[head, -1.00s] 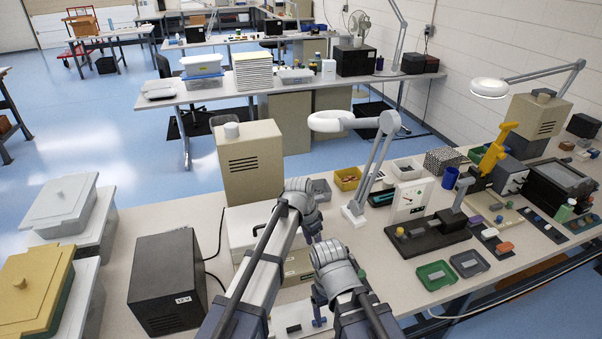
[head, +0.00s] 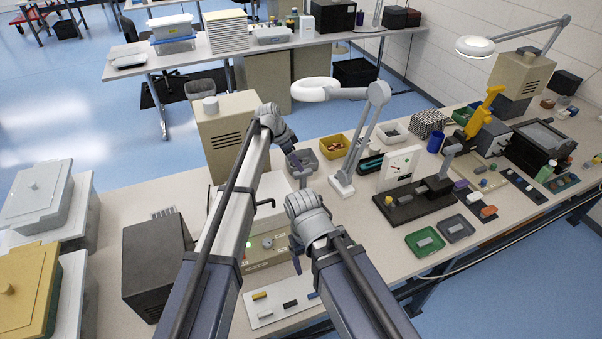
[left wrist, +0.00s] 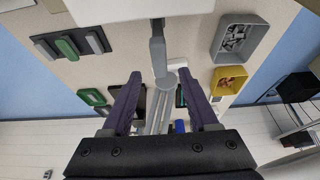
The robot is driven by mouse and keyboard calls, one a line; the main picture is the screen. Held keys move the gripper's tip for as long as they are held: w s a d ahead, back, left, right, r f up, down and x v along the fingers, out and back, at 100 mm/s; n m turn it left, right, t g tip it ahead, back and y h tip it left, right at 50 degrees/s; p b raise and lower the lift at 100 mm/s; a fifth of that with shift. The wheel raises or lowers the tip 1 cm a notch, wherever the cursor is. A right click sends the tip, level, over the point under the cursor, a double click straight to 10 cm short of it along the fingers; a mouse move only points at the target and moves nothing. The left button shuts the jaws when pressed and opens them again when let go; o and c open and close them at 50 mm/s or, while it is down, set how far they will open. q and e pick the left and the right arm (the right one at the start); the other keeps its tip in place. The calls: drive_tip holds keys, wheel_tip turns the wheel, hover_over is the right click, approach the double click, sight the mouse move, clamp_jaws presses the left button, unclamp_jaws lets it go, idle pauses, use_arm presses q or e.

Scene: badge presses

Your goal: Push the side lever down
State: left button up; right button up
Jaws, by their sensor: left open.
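In the left wrist view a grey bar (left wrist: 158,48), which looks like the side lever, runs from a white body at the top edge. It lies between the lines of my two open fingers; I cannot tell whether they touch it. In the head view my left gripper (head: 299,166) hangs beyond the white machine (head: 268,196) with a green light; the lever cannot be made out there. My left gripper also shows in the wrist view (left wrist: 165,85), open and empty. My right gripper (head: 297,254) is at the machine's right front, its opening unclear.
A black-based press (head: 420,205) is farther right. A black box (head: 155,262) stands left. The bench's right front has some free room.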

use_arm(q)
drive_tip(key=b, duration=0.4)
hover_over(303, 185)
drive_tip(key=w, duration=0.1)
drive_tip(key=f, duration=0.5)
drive_tip(key=shift+a, duration=0.25)
drive_tip(key=shift+c, duration=0.3)
clamp_jaws()
